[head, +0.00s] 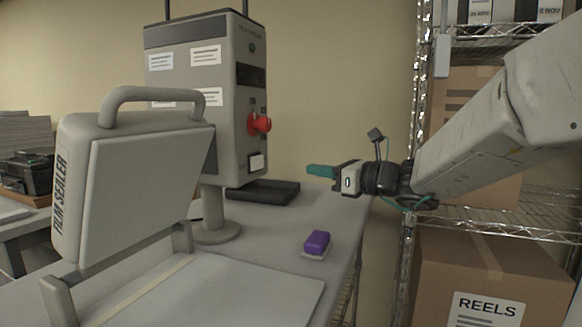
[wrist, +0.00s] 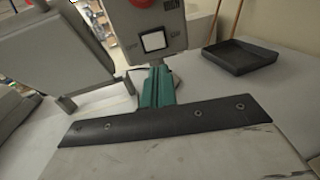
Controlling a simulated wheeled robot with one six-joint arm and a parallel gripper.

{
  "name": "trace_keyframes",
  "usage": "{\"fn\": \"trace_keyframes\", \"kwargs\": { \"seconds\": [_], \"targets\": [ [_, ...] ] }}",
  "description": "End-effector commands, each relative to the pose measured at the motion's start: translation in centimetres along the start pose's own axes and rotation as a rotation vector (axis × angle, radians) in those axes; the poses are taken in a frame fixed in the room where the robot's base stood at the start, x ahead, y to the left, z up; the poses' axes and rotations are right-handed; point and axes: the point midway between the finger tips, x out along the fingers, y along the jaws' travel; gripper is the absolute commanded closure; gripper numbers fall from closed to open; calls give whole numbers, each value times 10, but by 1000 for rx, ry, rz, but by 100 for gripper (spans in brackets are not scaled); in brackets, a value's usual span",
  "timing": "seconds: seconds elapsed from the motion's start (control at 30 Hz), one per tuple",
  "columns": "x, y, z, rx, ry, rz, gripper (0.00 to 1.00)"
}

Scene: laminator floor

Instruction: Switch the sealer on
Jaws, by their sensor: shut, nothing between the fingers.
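The film sealer (head: 130,190) stands at the left with its handled lid raised. A grey control box (head: 200,115) stands on a post behind it. Its front has a dark display (head: 251,75), a red knob (head: 260,123) and a white switch (head: 257,162) in a dark frame. In the wrist view the switch (wrist: 153,41) shows just beyond my fingertips, below part of the red knob (wrist: 143,3). My gripper (head: 312,170) has teal fingers, shut and empty. It is right of the box at about the switch's height, with a gap between. Which way the switch is set is unclear.
A black tray (head: 263,192) lies on the table behind the post; it also shows in the wrist view (wrist: 240,58). A purple block (head: 317,241) sits on a pale pad near the table's right edge. A wire shelf with boxes (head: 485,275) stands right.

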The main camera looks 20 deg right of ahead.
Motion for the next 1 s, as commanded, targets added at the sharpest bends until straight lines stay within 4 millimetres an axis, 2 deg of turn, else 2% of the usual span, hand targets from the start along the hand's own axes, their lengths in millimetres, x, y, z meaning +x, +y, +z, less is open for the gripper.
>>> {"fn": "trace_keyframes", "kwargs": {
  "seconds": [0.17,0.4,0.6,0.8,1.0],
  "targets": [
    [30,2,-1,0,1,6,100],
    [83,2,-1,1,2,6,100],
    [116,2,-1,-1,2,4,100],
    [132,1,0,-1,1,2,100],
    [134,1,0,-1,1,1,100]
  ]
}}
